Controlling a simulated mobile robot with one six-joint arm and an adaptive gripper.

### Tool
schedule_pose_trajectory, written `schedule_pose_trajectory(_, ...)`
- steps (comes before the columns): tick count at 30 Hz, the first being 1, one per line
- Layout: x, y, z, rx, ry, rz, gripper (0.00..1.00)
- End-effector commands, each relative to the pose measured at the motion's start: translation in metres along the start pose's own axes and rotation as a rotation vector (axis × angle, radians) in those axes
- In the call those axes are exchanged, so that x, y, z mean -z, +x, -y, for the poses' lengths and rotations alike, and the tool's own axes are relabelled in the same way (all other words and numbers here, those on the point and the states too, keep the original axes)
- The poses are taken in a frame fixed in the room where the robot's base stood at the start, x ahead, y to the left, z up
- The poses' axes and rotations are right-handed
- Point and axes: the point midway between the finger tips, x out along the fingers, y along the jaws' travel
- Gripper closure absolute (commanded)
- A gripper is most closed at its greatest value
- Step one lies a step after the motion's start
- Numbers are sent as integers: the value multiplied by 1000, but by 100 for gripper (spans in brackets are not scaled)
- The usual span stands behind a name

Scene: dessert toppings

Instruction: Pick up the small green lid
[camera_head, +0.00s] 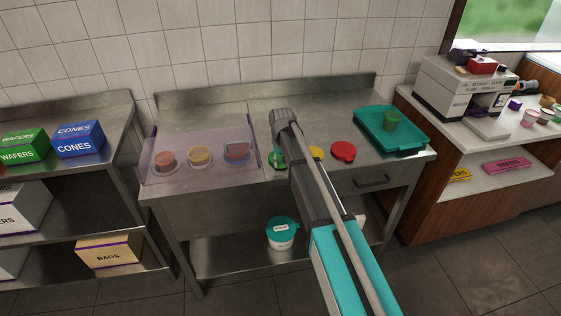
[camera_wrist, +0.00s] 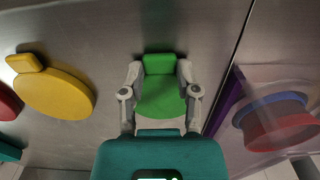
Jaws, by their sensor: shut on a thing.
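The small green lid (camera_wrist: 160,98) is round with a squared tab. It lies between the fingers of my gripper (camera_wrist: 159,68) in the wrist view. The gripper is shut on the lid, with one finger on each side of its tab. The lid is at or just above the steel counter; I cannot tell if they touch. In the head view, part of the green lid (camera_head: 276,160) shows left of my arm, and the arm hides much of the gripper.
A yellow lid (camera_head: 317,153) and a red lid (camera_head: 344,151) lie right of the arm. A clear purple-edged guard (camera_head: 195,142) covers several topping bowls at left. The back counter is bare.

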Motion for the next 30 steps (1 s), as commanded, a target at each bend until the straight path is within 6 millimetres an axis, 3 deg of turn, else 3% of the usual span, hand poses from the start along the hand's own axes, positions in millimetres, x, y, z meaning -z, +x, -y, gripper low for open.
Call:
schedule_pose_trajectory(11, 0, -9, -1, -1, 1, 0, 79)
schedule_pose_trajectory(20, 0, -33, 0, -1, 1, -1, 79)
schedule_pose_trajectory(30, -34, -74, -2, -1, 1, -1, 79)
